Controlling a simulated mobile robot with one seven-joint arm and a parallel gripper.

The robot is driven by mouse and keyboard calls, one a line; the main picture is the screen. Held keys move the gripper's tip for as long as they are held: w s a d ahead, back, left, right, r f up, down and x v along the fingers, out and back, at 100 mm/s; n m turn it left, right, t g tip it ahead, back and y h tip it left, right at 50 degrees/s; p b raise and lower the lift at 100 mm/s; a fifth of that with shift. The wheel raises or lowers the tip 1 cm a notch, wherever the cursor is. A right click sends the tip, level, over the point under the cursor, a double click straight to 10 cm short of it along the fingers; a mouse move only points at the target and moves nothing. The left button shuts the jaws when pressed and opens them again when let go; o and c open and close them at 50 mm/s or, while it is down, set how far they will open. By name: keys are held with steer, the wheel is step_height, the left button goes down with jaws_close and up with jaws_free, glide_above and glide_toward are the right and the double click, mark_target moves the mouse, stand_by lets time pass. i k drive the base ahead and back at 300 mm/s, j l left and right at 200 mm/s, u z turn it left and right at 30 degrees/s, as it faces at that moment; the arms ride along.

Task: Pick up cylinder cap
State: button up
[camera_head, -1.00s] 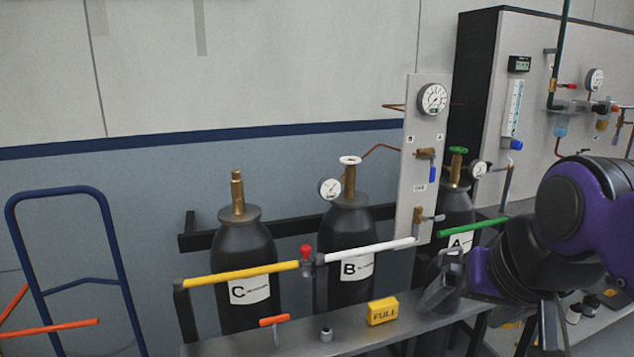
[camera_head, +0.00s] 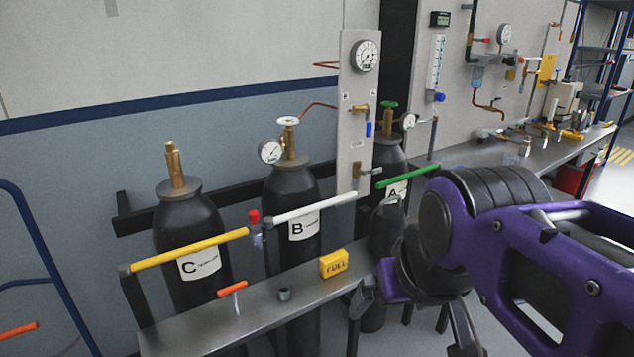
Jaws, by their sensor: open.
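A dark bell-shaped piece with a grey, looped top (camera_head: 387,228) stands at the right end of the near shelf and looks like the cylinder cap. My arm partly hides its right side, and I cannot tell exactly what it rests on. A small grey ring-like fitting (camera_head: 284,294) sits on the shelf farther left. My gripper (camera_head: 464,338) points down at the bottom of the view, right of the bell-shaped piece and apart from it. It is open, with its tips partly cut off by the frame edge.
Black gas cylinders C (camera_head: 188,235), B (camera_head: 291,190) and A (camera_head: 388,152) stand behind the shelf (camera_head: 190,333). Yellow (camera_head: 190,249), white (camera_head: 314,207) and green (camera_head: 407,174) bars cross before them. A yellow FULL block (camera_head: 334,263) and an orange-handled tool (camera_head: 232,289) occupy the shelf.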

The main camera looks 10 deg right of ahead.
mark_target(387, 222)
steer(key=z, duration=0.5)
steer(key=i+l+u, duration=0.55)
steer(key=i+l, duration=0.25)
